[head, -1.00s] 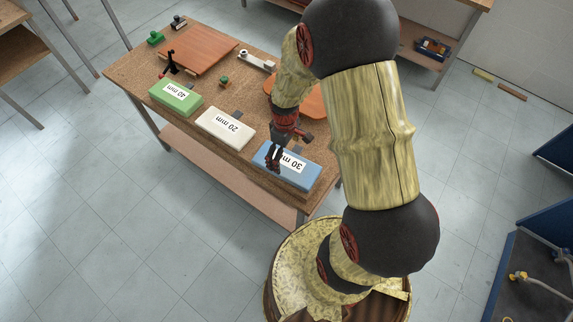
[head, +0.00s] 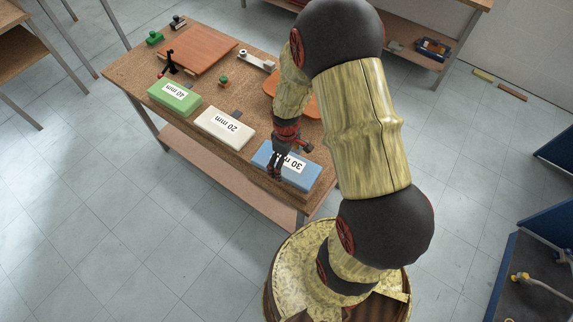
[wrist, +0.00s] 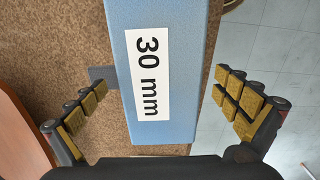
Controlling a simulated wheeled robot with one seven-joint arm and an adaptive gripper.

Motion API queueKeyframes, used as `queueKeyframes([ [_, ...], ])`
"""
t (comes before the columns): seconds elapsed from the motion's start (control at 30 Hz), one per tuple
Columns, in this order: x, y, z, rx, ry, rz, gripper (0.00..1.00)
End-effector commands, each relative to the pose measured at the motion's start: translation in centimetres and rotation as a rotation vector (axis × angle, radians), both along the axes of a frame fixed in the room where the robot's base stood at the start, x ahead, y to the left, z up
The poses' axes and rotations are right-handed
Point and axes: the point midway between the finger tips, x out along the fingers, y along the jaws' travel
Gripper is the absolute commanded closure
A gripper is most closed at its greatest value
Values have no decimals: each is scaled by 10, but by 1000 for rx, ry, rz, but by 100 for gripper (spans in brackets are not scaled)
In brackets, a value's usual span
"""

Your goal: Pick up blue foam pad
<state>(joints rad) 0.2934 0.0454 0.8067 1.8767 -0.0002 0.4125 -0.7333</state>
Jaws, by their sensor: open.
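The blue foam pad (head: 298,176) lies flat on the workbench near its front right edge, with a white label reading 30 mm. In the wrist view the pad (wrist: 190,75) runs lengthwise between the spread fingers, apart from both. My gripper (head: 275,172) is open and empty, over the left part of the pad in the head view. In the wrist view my gripper (wrist: 165,108) has one finger over the brown benchtop and the other over the floor beyond the bench edge. Its height above the pad is hard to tell.
On the workbench (head: 130,77), a white pad (head: 225,128) marked 20 mm and a green pad (head: 175,97) marked 40 mm lie left of the blue one. A brown board (head: 200,55), a red-black clamp (head: 170,65) and small parts lie behind.

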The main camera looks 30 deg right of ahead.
Motion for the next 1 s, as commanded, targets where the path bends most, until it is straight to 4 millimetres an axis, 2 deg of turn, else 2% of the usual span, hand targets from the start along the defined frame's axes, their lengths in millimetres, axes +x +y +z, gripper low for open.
queueKeyframes([
  [0.4, 0, 0, -2, 0, 0, 0, 1],
  [1.0, 0, 0, -2, 0, 0, 0, 35],
])
